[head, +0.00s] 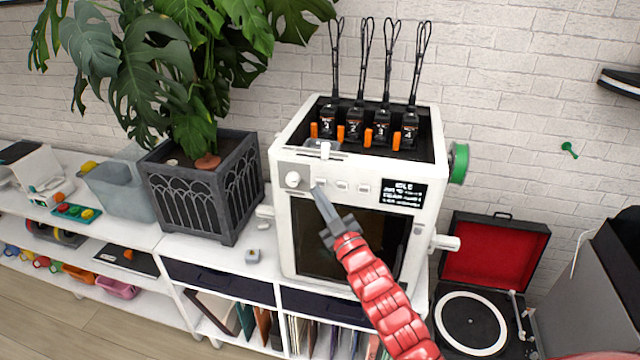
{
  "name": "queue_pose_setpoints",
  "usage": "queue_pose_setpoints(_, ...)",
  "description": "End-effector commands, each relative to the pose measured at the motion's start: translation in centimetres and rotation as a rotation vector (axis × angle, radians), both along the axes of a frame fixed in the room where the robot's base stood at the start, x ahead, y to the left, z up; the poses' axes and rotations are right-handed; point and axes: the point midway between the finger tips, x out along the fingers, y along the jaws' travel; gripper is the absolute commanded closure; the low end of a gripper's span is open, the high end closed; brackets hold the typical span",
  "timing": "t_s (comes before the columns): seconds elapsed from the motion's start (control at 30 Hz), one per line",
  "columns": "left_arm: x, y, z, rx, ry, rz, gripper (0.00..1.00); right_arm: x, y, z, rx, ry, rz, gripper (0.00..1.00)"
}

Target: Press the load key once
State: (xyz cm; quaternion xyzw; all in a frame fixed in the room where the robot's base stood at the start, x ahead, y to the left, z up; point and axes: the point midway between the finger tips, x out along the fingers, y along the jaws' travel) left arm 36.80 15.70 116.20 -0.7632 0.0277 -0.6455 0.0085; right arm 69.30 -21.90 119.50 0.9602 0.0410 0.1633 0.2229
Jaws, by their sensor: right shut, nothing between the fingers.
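A white 3D printer (286,235) stands on the white shelf unit. On its front panel are a round white knob (292,179) and a row of small white keys, including a middle key (342,186) and a right key (364,188). The leftmost key (320,181) is just above my right fingertips. The key labels are too small to read, so I cannot tell which one is the load key. The display (402,193) reads IDLE. My right gripper (318,190) is shut and empty, its tips at or just below the leftmost key; contact is unclear. My left gripper is not in view.
A potted plant in a dark planter (215,205) stands close to the printer's left. A green spool (459,163) sticks out on the printer's right side. A record player (472,322) with a red-lined lid stands at lower right. A grey bin (120,185) is farther left.

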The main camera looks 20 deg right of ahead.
Motion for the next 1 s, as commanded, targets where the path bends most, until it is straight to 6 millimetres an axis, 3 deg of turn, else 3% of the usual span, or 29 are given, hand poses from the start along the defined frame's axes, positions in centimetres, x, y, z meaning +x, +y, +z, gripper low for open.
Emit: queue_pose_setpoints(1.0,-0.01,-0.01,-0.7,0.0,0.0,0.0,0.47,1.03,-0.65,-0.04,0.0,0.0,0.001,1.0)
